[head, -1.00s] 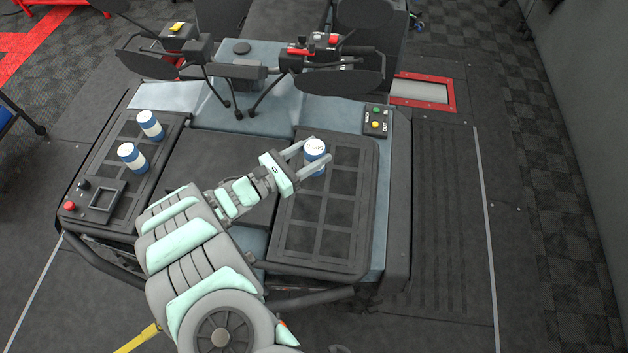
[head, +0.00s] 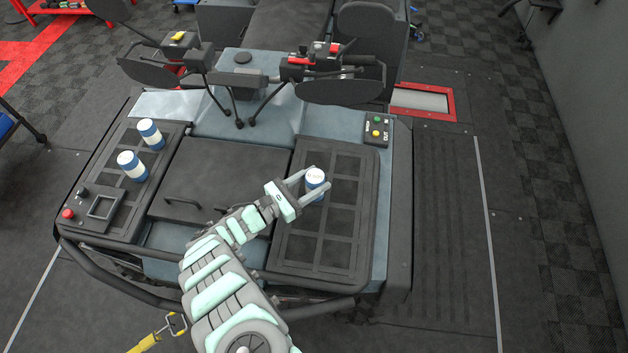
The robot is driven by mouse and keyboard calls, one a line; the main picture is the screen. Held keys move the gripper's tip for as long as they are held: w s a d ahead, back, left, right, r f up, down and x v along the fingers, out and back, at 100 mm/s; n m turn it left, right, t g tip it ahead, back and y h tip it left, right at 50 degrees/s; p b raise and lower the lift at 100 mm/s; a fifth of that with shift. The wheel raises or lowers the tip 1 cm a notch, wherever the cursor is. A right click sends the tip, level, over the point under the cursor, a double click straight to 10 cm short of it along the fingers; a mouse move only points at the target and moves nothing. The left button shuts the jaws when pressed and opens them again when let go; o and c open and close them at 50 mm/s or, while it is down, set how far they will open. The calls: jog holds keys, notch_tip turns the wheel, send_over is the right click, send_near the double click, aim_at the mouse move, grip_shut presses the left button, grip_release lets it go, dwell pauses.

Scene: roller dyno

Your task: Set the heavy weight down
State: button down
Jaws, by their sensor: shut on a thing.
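My gripper (head: 308,186) is shut on a blue and white cylinder (head: 316,178) with a printed label on its white top. It holds the cylinder upright over the right black tray (head: 300,245), which is marked in a grid of squares. I cannot tell whether the cylinder's base touches the tray. Which cylinder is the heavy one cannot be read.
Handlebars with mirrors (head: 345,86) and levers rise behind the trays. A small box with green and yellow buttons (head: 376,130) sits at the right tray's far right corner. A red button (head: 68,214) is at the front left. Most of the right tray is bare.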

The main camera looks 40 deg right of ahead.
jog(key=c, duration=0.6)
grip_release()
jog(key=shift+c, duration=0.2)
jog(key=shift+f, duration=0.1)
jog(key=a+b, duration=0.1)
jog(key=a, duration=0.3)
jog(key=w+a+b, duration=0.1)
jog(key=a, duration=0.3)
jog(key=a+b, duration=0.1)
jog(key=a, duration=0.3)
jog(key=shift+w, duration=0.4)
jog(key=shift+d, duration=0.1)
